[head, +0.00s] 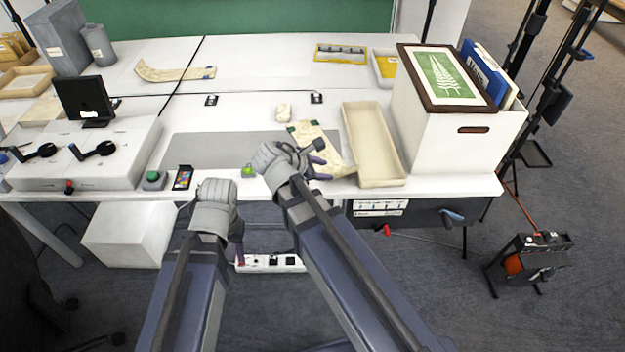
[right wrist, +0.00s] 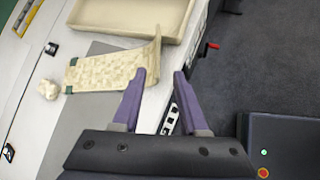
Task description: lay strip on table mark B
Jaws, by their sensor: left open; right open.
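A second curled strip (head: 174,74) lies at the back left. My left gripper (head: 238,246) is low at the table's front edge, open and empty. I cannot read a mark B.
A long cream tray (head: 372,143) lies right of the strip, before a white box (head: 450,125) with a framed fern picture. A grey mat (head: 215,148) and a crumpled pale lump (head: 283,112) are to the left. A black screen (head: 84,98) stands further left.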

